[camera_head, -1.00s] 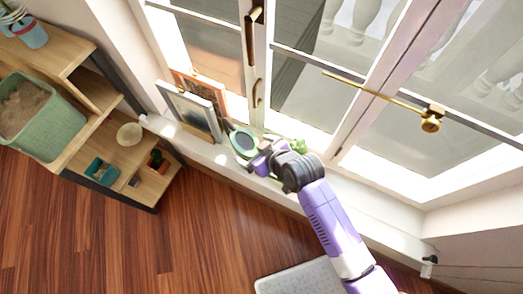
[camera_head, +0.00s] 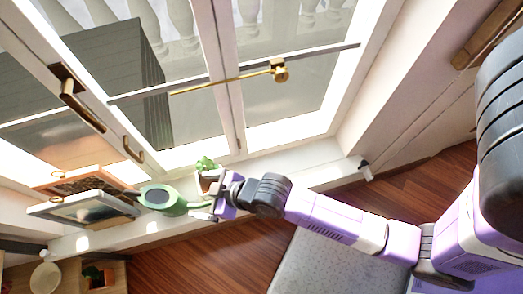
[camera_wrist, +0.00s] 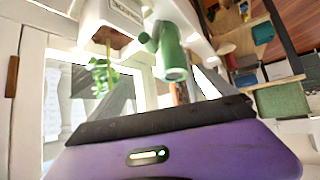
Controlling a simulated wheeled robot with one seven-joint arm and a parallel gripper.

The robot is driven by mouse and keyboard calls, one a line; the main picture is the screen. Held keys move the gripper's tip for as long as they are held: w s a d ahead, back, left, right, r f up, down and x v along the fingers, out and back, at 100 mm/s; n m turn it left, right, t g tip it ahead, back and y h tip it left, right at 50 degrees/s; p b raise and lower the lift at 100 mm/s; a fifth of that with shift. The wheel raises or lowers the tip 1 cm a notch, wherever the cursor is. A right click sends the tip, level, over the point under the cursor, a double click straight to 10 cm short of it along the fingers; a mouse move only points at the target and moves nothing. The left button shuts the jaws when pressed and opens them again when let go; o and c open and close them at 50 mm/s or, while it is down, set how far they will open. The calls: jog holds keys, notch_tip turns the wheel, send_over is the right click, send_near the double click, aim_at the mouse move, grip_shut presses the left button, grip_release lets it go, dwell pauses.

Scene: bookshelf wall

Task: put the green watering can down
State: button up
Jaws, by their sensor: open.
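The green watering can (camera_head: 160,199) rests on the white window sill (camera_head: 150,236), close to the picture frames. Its round dark top faces up, and a thin green part extends right towards my gripper (camera_head: 214,203). My gripper is open beside that part, with its fingers near the can's right end. I cannot tell whether they touch it. In the wrist view the can (camera_wrist: 171,55) shows beyond the dark-edged purple part of my gripper, inverted and apart from it.
A small potted green plant (camera_head: 206,165) stands on the sill just behind my gripper. Picture frames (camera_head: 82,210) lean at the left of the can. The glazed window with a brass handle (camera_head: 75,98) is behind. A shelf (camera_head: 110,275) is at lower left.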

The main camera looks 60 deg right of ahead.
jog(key=s+d+r+m+t+h, duration=0.1)
jog(key=s+d+r, duration=0.1)
jog(key=s, duration=0.4)
jog(key=s+d+r+m+t, duration=0.1)
jog(key=s+d+r, duration=0.1)
jog(key=s+r, duration=0.2)
jog(key=shift+s+d+r+t+h, duration=0.3)
jog(key=shift+s+r+h, duration=0.1)
jog(key=shift+s, duration=0.85)
jog(key=shift+o, duration=0.5)
jog(key=s+r+t, duration=0.1)
jog(key=s+r, duration=0.3)
jog(key=r, duration=0.2)
jog(key=s+d+r+m+t, duration=0.1)
jog(key=s+r, duration=0.3)
jog(key=r, duration=0.3)
jog(key=shift+s+d+r+t+h, duration=0.15)
jog(key=shift+s+d+t+h, duration=0.15)
jog(key=shift+s+t+h, duration=0.1)
